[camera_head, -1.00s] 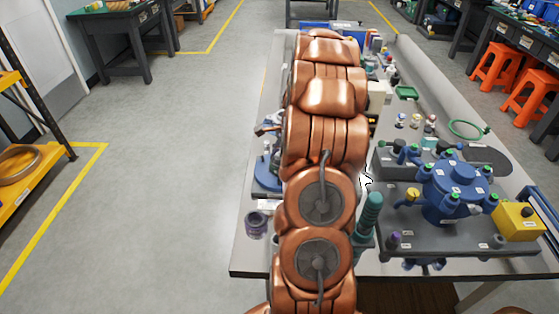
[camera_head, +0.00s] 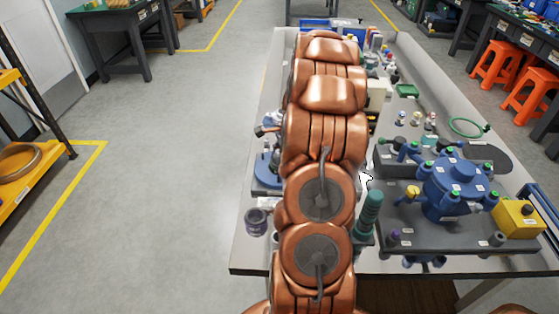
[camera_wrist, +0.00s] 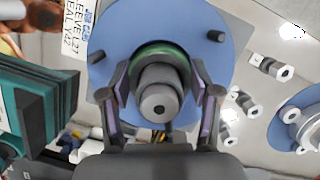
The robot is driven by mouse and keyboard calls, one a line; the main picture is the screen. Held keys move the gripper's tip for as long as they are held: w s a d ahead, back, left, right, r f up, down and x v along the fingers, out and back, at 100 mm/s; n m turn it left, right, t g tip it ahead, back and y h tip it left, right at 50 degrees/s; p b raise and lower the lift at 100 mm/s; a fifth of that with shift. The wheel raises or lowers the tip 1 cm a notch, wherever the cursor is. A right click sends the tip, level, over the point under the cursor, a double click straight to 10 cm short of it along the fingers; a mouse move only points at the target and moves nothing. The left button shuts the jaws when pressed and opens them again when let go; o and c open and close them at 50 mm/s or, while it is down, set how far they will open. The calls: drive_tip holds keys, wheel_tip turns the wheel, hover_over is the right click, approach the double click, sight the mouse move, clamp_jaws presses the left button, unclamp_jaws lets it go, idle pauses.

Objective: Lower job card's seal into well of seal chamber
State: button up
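In the wrist view, my gripper (camera_wrist: 160,78) points at a blue round flange (camera_wrist: 105,42), which looks like the seal chamber. A grey stepped post (camera_wrist: 160,82) stands in its middle, between my fingers. A thin green ring seal (camera_wrist: 155,48) encircles the post, and my two fingertips reach its opposite sides and appear closed on it. The seal's near side is hidden by the post, so its height above the well is unclear. In the head view my arm covers the gripper and seal.
A teal ribbed block (camera_wrist: 40,100) stands close at the left in the wrist view, and grey fittings (camera_wrist: 270,68) lie right. In the head view, a blue multi-port vessel (camera_head: 455,187), a yellow box (camera_head: 517,220) and a green ring (camera_head: 466,127) occupy the bench's right side.

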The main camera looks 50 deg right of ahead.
sight(278, 152)
drive_tip(key=o, duration=0.5)
drive_tip(key=shift+o, duration=0.2)
drive_tip(key=shift+r+p, duration=0.95)
drive_tip(key=shift+r, duration=1.55)
